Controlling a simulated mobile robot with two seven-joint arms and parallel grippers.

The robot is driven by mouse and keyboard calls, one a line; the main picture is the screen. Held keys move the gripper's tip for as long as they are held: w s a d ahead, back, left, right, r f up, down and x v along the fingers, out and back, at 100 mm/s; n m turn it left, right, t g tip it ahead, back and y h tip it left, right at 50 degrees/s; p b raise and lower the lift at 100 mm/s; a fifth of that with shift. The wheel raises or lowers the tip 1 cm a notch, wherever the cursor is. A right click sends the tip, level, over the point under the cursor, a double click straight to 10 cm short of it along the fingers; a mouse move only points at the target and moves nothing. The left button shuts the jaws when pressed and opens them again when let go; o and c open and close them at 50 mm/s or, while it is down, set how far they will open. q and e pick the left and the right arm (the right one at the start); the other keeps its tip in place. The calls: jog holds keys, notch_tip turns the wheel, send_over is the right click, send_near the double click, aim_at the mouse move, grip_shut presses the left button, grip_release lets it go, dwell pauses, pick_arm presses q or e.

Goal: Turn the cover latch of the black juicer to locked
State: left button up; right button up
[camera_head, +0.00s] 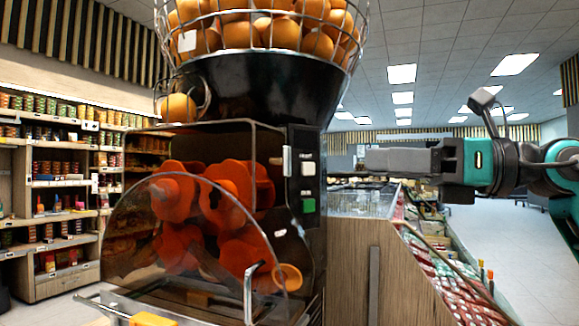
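The black juicer (262,95) fills the left and middle of the head view. Its clear curved cover (135,235) is in front of the orange-red press parts (228,245). A small pale upright piece (286,160), which looks like the cover latch, is on the right edge of the front opening; I cannot tell its locked state. My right gripper (372,159) points left, to the right of the juicer and at about the latch's height, apart from it in the picture. I see it side-on, so its finger gap is hidden. My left gripper is not in view.
A wire basket of oranges (262,33) tops the juicer. White and green buttons (308,186) are on its right side panel. A wooden counter (350,260) and a produce display (450,270) stand at right. Stocked shelves (60,170) are at left.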

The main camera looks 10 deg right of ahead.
aim_at(291, 154)
jog(key=shift+n+t+h, duration=0.3)
jog(key=shift+h, duration=0.2)
jog(key=x, duration=0.4)
jog(key=r+x, duration=0.1)
jog(key=x, duration=0.3)
jog(key=p+x, duration=0.1)
jog(key=x, duration=0.2)
jog(key=shift+w+a+r, duration=0.2)
jog(key=shift+w+r, duration=0.15)
jog(key=shift+w, duration=0.1)
jog(key=shift+c, duration=0.4)
grip_shut()
